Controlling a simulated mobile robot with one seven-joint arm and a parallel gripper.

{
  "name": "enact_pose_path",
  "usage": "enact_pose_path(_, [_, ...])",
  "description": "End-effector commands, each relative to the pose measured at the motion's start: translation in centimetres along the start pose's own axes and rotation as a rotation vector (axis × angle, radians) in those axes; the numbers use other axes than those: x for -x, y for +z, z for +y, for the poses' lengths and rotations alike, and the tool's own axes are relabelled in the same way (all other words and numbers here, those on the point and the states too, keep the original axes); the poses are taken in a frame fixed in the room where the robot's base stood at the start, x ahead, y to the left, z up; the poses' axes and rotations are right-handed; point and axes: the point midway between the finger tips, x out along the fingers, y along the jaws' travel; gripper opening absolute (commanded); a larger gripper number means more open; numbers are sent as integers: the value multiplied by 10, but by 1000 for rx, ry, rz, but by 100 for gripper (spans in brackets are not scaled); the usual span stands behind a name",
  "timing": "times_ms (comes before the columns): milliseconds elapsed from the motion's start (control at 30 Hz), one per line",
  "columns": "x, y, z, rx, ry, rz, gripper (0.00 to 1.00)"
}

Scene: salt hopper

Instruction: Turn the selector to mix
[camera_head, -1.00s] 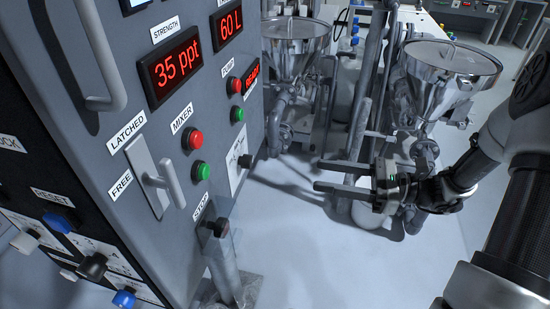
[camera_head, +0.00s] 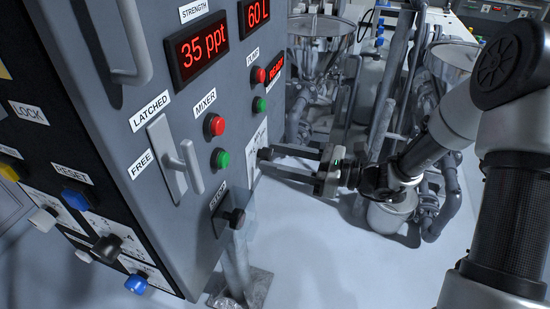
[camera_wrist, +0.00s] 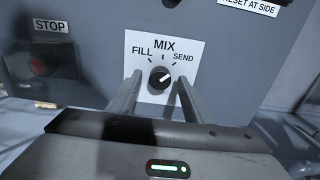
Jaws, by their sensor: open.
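The selector (camera_wrist: 159,78) is a round black knob on a white plate (camera_wrist: 150,50) marked FILL, MIX and SEND, on the grey cabinet. Its white pointer mark slants up and right, toward SEND; MIX is at the top. My gripper (camera_wrist: 158,80) is open, with one finger on each side of the knob; I cannot tell whether either touches it. In the head view my gripper (camera_head: 264,160) reaches leftward to the cabinet's plate (camera_head: 256,144), and the knob is not clearly seen there.
A STOP button (camera_wrist: 38,66) lies left of the plate, dimly lit. Steel hoppers and pipes (camera_head: 384,128) stand behind my arm.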

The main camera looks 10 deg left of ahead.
Motion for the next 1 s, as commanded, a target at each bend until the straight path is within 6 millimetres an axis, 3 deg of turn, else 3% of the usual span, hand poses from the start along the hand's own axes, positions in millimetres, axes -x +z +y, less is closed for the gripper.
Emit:
enact_pose_path(367, [-9,0,0,0,-1,1,46])
enact_pose_path(433, [-8,0,0,0,-1,1,39])
enact_pose_path(633, [-8,0,0,0,-1,1,5])
enact_pose_path(1000, [-8,-1,0,63,0,0,5])
